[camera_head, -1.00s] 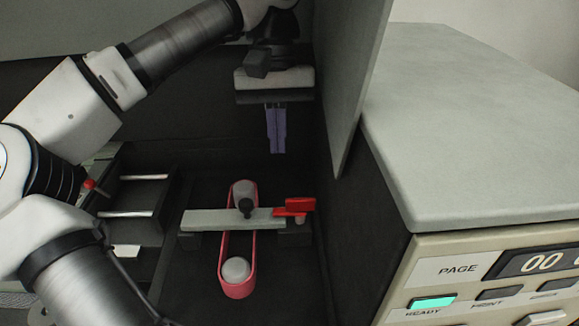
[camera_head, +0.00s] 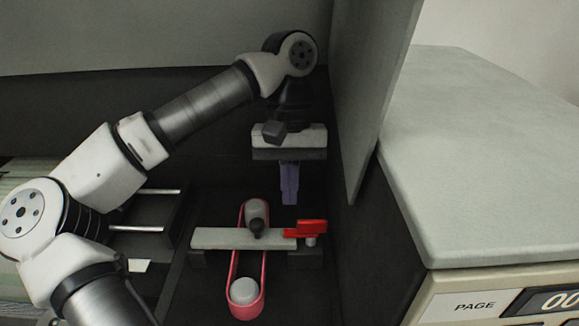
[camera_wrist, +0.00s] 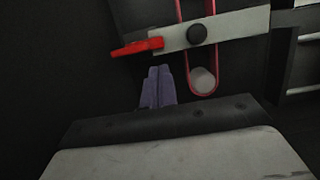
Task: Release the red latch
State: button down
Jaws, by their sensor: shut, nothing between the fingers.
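The red latch (camera_head: 311,228) sits at the right end of a light grey bar (camera_head: 236,238) in the head view. In the wrist view the latch (camera_wrist: 137,47) lies at the left end of the bar (camera_wrist: 232,25), just beyond my fingertips. My gripper (camera_head: 290,203), with purple fingers, points down above and slightly behind the latch in the head view. The fingers (camera_wrist: 159,70) are together and empty, and appear apart from the latch. A small pale peg (camera_head: 310,241) shows below the latch. The gap between fingertips and latch is hard to judge.
A pink-red belt (camera_head: 234,280) runs around two grey rollers under the bar. A dark knob (camera_head: 257,229) stands on the bar. An upright grey panel (camera_head: 378,110) and the printer housing (camera_head: 480,150) bound the right side. Metal rods (camera_head: 137,229) lie left.

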aim_at(305, 232)
jog(key=shift+p+x, duration=0.35)
jog(key=shift+x, duration=1.7)
jog(key=shift+d, duration=0.1)
